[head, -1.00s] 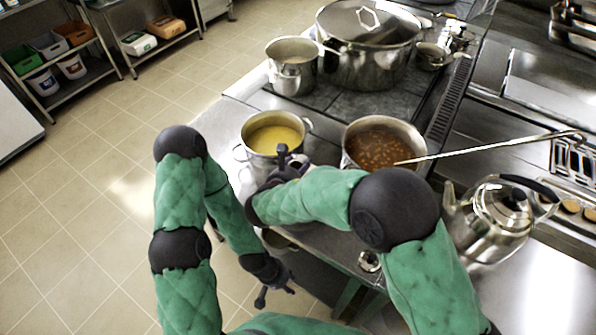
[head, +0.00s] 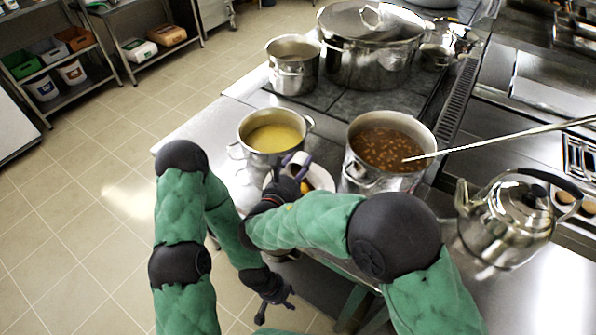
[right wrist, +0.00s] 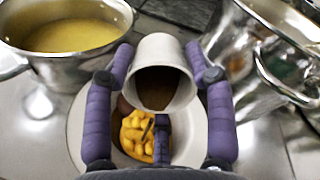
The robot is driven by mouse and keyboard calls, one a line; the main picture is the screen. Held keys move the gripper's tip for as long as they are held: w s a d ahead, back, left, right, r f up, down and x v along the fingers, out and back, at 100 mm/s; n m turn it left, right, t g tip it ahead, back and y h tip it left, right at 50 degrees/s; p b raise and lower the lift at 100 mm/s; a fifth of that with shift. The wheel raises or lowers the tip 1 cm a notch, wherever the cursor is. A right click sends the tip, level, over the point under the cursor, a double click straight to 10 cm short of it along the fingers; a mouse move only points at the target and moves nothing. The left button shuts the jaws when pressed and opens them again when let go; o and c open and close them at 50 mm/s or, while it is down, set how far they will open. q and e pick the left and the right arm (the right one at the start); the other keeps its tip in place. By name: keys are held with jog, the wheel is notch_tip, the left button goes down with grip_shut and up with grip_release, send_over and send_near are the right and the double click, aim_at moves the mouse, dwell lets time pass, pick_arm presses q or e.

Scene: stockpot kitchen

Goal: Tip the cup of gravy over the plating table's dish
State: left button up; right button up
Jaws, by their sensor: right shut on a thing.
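My right gripper (right wrist: 160,62) is shut on a pale cup (right wrist: 162,45), one purple finger on each side. The cup is tilted in the right wrist view, and brown gravy (right wrist: 158,88) shows inside, close to its lower lip. No falling stream can be made out. The cup is above a white dish (right wrist: 76,135) holding yellow pieces and something brown. In the head view the dish (head: 322,177) is partly hidden behind my right gripper (head: 297,163). My left gripper (head: 275,302) is open and empty, low beside the table.
A pot of yellow soup (head: 272,138) stands left of the dish and a pot of bean stew (head: 388,150) with a ladle stands right, both close. A kettle (head: 505,225) is further right. Larger pots (head: 370,50) stand behind.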

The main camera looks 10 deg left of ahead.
jog(key=shift+s+f+t+b, duration=0.1)
jog(key=shift+f+t+b, duration=0.15)
jog(key=shift+t+b, duration=0.5)
jog(key=t+b, duration=0.1)
jog(key=b, duration=0.2)
jog(key=s+t+h+b, duration=0.1)
jog(key=t+b, duration=0.1)
jog(key=b, duration=0.1)
jog(key=shift+a+r, duration=0.15)
jog(key=shift+s+r+t+b, duration=0.1)
jog(key=shift+t+b, duration=0.75)
jog(key=shift+b, duration=0.15)
jog(key=shift+s+r+t, duration=0.1)
jog(key=shift+s+t, duration=0.05)
jog(key=shift+t, duration=0.15)
dwell(1.2)
